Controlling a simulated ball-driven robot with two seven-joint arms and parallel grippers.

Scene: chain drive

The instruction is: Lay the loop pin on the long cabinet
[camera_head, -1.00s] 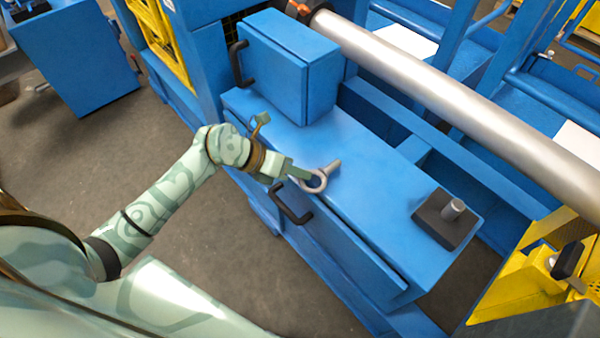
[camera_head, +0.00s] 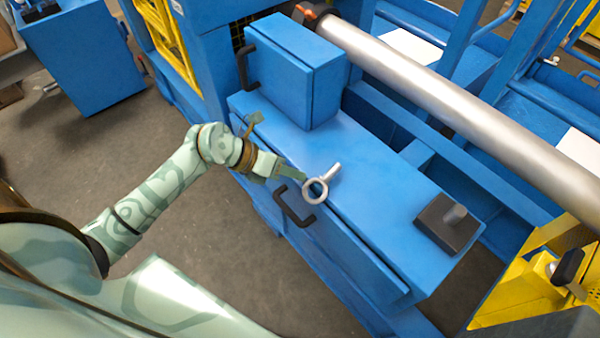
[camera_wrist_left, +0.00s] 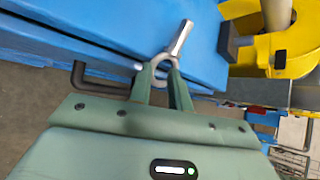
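The loop pin, a grey metal ring with a straight shank (camera_head: 333,171), is at the front edge of the long blue cabinet's top (camera_head: 368,185). My left gripper (camera_head: 306,184) is shut on its ring. In the left wrist view the fingers (camera_wrist_left: 162,72) sit at both sides of the ring, and the shank (camera_wrist_left: 181,40) points away over the cabinet top (camera_wrist_left: 130,20). The ring overlaps the cabinet's front edge in the picture. I cannot tell whether the shank touches the top. My right gripper is not in view.
A dark block with a grey peg (camera_head: 449,223) stands at the cabinet's right end. A blue box (camera_head: 290,75) stands at its far left end. A black handle (camera_head: 294,207) juts from the front, below the gripper. The top between is clear.

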